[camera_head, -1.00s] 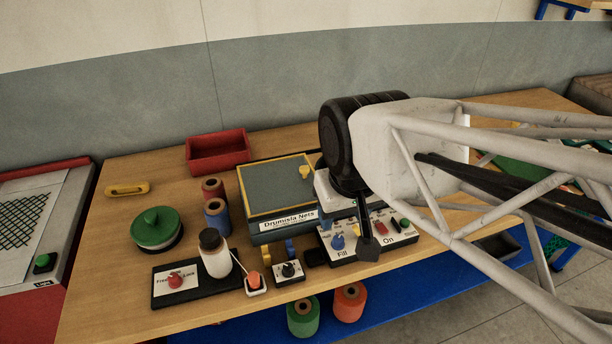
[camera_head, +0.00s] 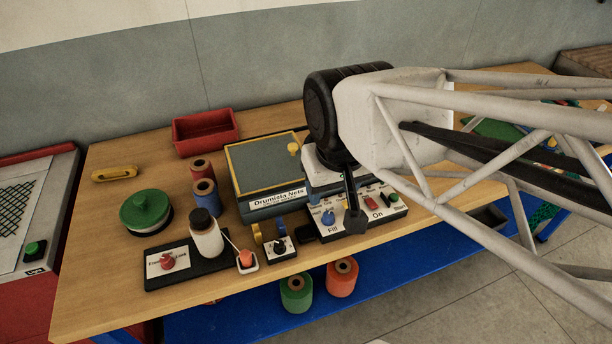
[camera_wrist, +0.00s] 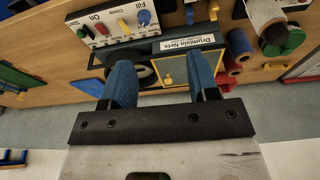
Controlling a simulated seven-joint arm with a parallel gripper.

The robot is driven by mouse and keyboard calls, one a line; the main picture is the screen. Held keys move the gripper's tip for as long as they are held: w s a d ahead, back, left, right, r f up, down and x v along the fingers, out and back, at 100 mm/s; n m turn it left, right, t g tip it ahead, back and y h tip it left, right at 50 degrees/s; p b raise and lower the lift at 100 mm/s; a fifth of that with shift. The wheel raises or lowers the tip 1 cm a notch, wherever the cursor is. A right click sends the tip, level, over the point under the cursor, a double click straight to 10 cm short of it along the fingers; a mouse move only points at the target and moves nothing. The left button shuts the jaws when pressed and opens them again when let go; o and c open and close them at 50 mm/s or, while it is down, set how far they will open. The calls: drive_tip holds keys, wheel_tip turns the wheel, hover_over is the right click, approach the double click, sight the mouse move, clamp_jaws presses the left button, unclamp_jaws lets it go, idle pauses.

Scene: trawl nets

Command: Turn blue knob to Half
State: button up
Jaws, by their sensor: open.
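The blue knob (camera_head: 328,217) stands on a white-faced control panel (camera_head: 333,234), above the printed word Fill. In the wrist view the blue knob (camera_wrist: 144,18) is near the top, upside down, beside Fill. The small labels around it are too small to read surely. My gripper (camera_head: 354,218) hangs over the panel just right of the blue knob in the head view and covers part of the panel. In the wrist view my gripper (camera_wrist: 163,78) has its two blue fingers apart with nothing held. The fingers appear apart from the knob.
Red knob (camera_head: 371,203) and green knob (camera_head: 392,197) share the panel. A Drumisla Nets box (camera_head: 265,170) stands behind left. A black-knobbed switch (camera_head: 280,245), white bottle (camera_head: 206,235) and spools (camera_head: 204,192) stand left. The table's front edge is close.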

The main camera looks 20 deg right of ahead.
drive_tip(key=w+f+m, duration=0.1)
drive_tip(key=m, duration=0.1)
drive_tip(key=m+g+h, duration=0.3)
drive_tip(key=m+h, duration=0.1)
drive_tip(key=m, duration=1.1)
approach(328, 214)
drive_tip(key=shift+s+f+m, duration=0.2)
drive_tip(key=shift+f+m, duration=0.1)
drive_tip(key=shift+f, duration=0.35)
drive_tip(key=shift+f, duration=0.1)
drive_tip(key=shift+x, duration=3.9)
drive_tip(key=shift+w+d, duration=0.1)
drive_tip(key=shift+d, duration=0.05)
drive_tip(key=c, duration=0.9)
drive_tip(key=shift+c, duration=0.2)
